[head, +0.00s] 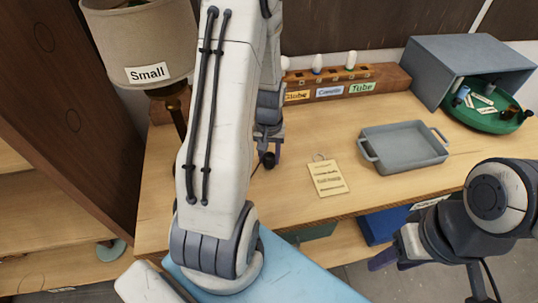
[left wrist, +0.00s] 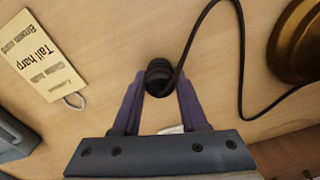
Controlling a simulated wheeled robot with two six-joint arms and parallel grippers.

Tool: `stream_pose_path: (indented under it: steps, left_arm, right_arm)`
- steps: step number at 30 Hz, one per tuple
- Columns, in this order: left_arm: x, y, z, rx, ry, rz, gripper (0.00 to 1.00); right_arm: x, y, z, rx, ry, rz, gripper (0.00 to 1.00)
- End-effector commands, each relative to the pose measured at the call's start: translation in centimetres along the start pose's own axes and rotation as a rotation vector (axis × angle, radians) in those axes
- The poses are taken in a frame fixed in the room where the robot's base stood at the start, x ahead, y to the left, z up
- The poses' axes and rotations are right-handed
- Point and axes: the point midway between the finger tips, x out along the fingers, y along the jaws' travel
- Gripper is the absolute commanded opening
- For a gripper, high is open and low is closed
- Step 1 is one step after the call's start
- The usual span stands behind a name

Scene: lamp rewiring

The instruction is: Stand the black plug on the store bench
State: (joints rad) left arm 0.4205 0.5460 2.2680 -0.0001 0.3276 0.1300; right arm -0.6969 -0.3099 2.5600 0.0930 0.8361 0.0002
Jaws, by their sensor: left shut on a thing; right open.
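The black plug (head: 268,160) is between the purple fingers of my left gripper (head: 267,152), over the wooden bench (head: 220,222). In the left wrist view the plug (left wrist: 159,74) sits between the fingertips of the shut left gripper (left wrist: 162,88), seen end-on as a dark round shape. A dark cord (left wrist: 190,42) loops from it to the right. I cannot tell whether the plug touches the bench top. My right gripper (head: 385,258) is open at the lower right, in front of the bench edge, partly hidden by its own wrist.
A lamp with a "Small" shade (head: 140,45) stands left; its brass base (left wrist: 302,42) shows in the wrist view. A paper tag (head: 328,177), grey tray (head: 403,148), green round tray (head: 490,112) and labelled bulb rack (head: 345,80) are on the bench. Bare wood surrounds the tag.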

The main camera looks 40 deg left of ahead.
Motion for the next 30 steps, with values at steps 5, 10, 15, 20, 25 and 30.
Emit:
stream_pose_path:
  steps: [5,10,15,20,25,30]
  left_arm:
    - [0.09,0.0,0.0,0.0,0.0,0.0,0.0]
    - [0.35,0.0,-0.01,0.0,0.0,0.0,0.0]
    - [0.61,0.0,-0.01,0.0,0.0,0.0,0.0]
    - [0.85,0.0,-0.01,0.0,0.0,0.0,0.0]
    - [0.79,0.0,-0.01,0.0,0.0,0.0,0.78]
    - [0.79,0.0,-0.01,0.0,0.0,0.0,0.78]
  right_arm:
    - [0.07,0.01,0.0,0.0,0.0,0.0,0.5]
    - [0.25,0.02,0.01,0.0,0.0,0.0,0.5]
    - [0.43,0.03,0.02,0.0,0.0,0.0,0.5]
    - [0.59,0.04,0.03,0.0,0.0,0.0,0.5]
    - [0.53,0.04,0.03,0.0,0.0,0.0,0.5]
    - [0.53,0.04,0.03,0.0,0.0,0.0,0.5]
